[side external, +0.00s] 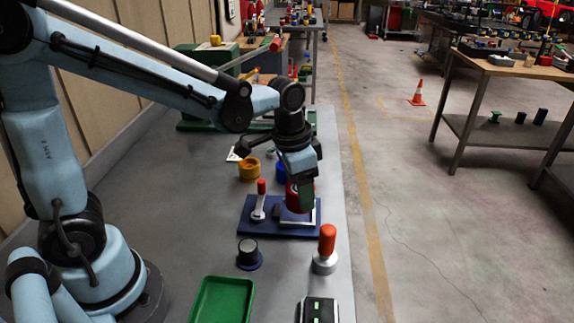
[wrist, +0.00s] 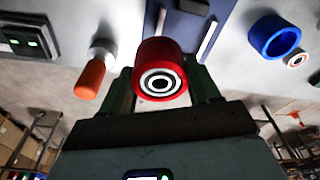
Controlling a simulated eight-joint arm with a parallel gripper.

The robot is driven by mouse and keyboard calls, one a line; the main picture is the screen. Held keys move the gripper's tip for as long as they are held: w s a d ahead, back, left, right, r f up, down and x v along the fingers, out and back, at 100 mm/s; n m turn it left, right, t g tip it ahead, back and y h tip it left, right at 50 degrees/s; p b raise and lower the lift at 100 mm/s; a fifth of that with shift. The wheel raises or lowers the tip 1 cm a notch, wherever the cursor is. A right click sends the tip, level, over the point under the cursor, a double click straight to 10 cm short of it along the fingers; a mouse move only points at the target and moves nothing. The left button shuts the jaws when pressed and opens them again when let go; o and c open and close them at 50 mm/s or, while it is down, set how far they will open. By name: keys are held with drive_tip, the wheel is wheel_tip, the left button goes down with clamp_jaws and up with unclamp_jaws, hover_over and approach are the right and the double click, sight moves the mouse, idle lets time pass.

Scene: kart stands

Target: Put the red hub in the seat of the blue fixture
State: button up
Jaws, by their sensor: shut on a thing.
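The red hub (side external: 291,198) is between the fingers of my gripper (side external: 300,196), which is shut on it. In the wrist view the red hub (wrist: 150,54) shows its pale ring and dark bore, with a green finger on each side. The blue fixture (side external: 253,227) is a dark blue plate with pale metal rails at its right part and a red-topped lever (side external: 260,200) at its left. The hub is over the railed part; I cannot tell whether it touches. The fixture (wrist: 183,25) is partly hidden behind the hub in the wrist view.
A yellow ring (side external: 249,169) and a blue ring (side external: 281,170) stand behind the fixture. In front are a black knob on a blue base (side external: 249,254), an orange-handled tool (side external: 326,248), a green tray (side external: 222,300) and a black box with green lights (side external: 319,309).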

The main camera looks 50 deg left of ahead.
drive_tip(key=w+a+f, duration=0.2)
drive_tip(key=a, duration=0.1)
drive_tip(key=shift+w+f, duration=0.1)
drive_tip(key=shift+f, duration=2)
drive_tip(key=shift+f, duration=0.15)
drive_tip(key=o, duration=1.4)
drive_tip(key=shift+o, duration=0.2)
drive_tip(key=shift+d, duration=0.1)
